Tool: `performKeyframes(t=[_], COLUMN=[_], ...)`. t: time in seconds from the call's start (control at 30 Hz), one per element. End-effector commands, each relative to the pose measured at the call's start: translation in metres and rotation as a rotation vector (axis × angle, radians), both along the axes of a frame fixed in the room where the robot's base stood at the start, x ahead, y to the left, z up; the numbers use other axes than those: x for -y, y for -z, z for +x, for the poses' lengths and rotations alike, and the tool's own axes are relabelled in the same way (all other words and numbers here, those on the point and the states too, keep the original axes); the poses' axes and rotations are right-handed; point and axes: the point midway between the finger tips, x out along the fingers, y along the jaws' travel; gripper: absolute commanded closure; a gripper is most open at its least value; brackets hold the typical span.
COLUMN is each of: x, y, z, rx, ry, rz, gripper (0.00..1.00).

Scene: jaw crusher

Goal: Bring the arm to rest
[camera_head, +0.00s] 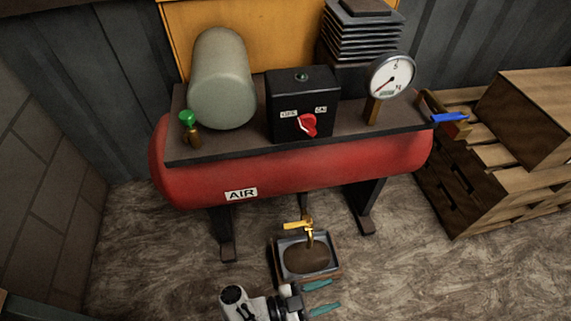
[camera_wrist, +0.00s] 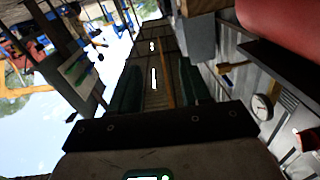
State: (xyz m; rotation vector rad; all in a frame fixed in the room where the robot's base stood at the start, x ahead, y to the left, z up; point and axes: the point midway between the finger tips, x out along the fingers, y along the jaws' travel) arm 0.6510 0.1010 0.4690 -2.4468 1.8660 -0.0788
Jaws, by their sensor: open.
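My gripper (camera_head: 326,297) is at the bottom centre of the head view, with its two teal fingers apart and nothing between them. My pale grey arm (camera_head: 238,304) enters from the bottom edge beside it. The gripper is in front of the red air compressor, near the drain tray in the picture. In the wrist view the two dark green fingers of my gripper (camera_wrist: 158,85) stand apart, with a wall and floor strip showing between them. Most of my arm is out of view.
The red air tank (camera_head: 300,172) carries a black switch box (camera_head: 290,92), a gauge (camera_head: 392,75) and a grey cylinder (camera_head: 222,85). A tray (camera_head: 280,245) lies under a yellow-handled valve (camera_head: 298,225). Wooden pallets (camera_head: 455,190) stand right; floor at left (camera_head: 140,260) is clear.

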Motion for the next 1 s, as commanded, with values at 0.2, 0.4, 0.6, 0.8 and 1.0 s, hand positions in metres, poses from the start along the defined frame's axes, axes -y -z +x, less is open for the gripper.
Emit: performKeyframes(t=[0.2,0.4,0.6,0.8,1.0], x=[0.019,0.039,0.061,0.064,0.057], y=[-0.009,-0.027,-0.066,-0.108,-0.127], z=[0.043,0.099,0.171,0.221,0.234], rx=[0.099,0.217,0.349,0.381,0.265], ry=[-0.115,-0.291,-0.593,-0.962,-1.289], rz=[0.012,0.02,0.009,-0.008,-0.001], gripper=[0.53,0.53,0.53,0.53,0.53])
